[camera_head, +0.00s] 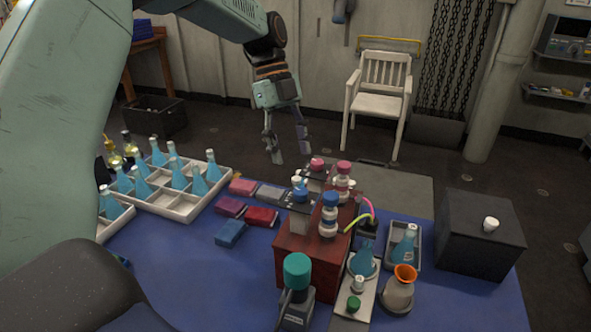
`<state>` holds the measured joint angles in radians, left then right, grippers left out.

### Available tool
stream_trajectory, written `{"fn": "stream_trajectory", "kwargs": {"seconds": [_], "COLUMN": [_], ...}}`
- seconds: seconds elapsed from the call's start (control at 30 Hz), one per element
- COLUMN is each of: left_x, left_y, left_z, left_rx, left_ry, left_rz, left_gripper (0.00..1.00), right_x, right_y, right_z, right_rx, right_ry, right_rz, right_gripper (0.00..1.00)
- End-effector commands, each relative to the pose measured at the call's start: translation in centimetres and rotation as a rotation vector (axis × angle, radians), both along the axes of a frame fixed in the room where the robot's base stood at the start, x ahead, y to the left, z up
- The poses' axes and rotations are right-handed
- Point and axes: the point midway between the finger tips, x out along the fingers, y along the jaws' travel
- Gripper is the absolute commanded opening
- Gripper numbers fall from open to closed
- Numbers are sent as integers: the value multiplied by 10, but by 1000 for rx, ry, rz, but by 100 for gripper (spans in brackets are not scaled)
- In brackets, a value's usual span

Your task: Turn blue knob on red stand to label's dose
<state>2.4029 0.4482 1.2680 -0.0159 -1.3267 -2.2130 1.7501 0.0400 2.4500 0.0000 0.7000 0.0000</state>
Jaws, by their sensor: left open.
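The red-brown stand (296,254) is on the blue-covered table, right of the middle. A blue knob (301,195) tops a small grey device (299,219) on the stand. A white bottle with a blue cap and blue bands (329,222) stands to its right; any dose on its label is too small to read. Behind are a pink knob (317,165) and a white bottle with a pink cap (343,181). My left gripper (289,153) is open and empty, fingers pointing down, above and behind the stand, apart from the blue knob. My right gripper is out of view.
A teal-capped device (297,276) stands before the stand. Right are flasks, an orange-rimmed vessel (398,293) and a dark box (481,240). Left are a white rack (214,193) of blue flasks and several small red and blue boxes. The blue cloth (185,270) is clear front left.

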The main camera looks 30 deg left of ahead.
Motion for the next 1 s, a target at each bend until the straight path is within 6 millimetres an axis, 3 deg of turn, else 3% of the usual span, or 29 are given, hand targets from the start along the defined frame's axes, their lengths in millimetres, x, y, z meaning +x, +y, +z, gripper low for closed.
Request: {"fn": "stream_trajectory", "kwargs": {"seconds": [0.1,0.3,1.0], "left_x": [3,6,6], "left_y": [8,14,14], "left_z": [18,35,37], "left_rx": [1,1,0], "left_ry": [-2,0,1], "left_rz": [1,0,0], "left_gripper": [52,52,52], "right_x": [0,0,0], "right_y": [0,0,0], "right_z": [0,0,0], "right_rx": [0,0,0], "right_ry": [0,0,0], "right_rz": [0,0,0], "right_gripper": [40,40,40]}}
